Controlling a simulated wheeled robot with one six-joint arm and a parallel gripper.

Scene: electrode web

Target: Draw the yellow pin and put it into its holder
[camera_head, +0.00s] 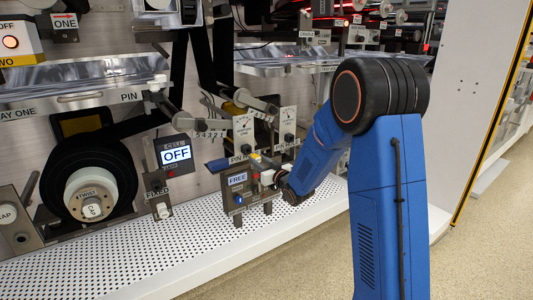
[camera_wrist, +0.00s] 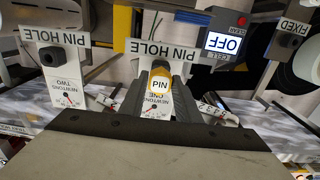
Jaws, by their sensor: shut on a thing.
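The yellow pin (camera_wrist: 159,80) shows in the wrist view as a yellow-rimmed head with a white face marked PIN. My gripper (camera_wrist: 160,98) is shut on it, with dark fingers on both sides. The head lies in front of a plate labelled PIN HOLE (camera_wrist: 160,50) with a NEWTONS ONE dial. I cannot tell whether the pin's shaft is in that plate. A second PIN HOLE plate (camera_wrist: 52,38), with a black socket and a NEWTONS TWO dial, stands to the left. In the head view my gripper (camera_head: 268,177) is small and partly hidden beside the FREE box.
The FREE box (camera_head: 238,180) with a blue knob stands close to my gripper. A screen reading OFF (camera_head: 176,155) and a dark web roll (camera_head: 85,180) are to its left. Rollers and dial plates crowd above. The white perforated shelf (camera_head: 150,255) in front is clear.

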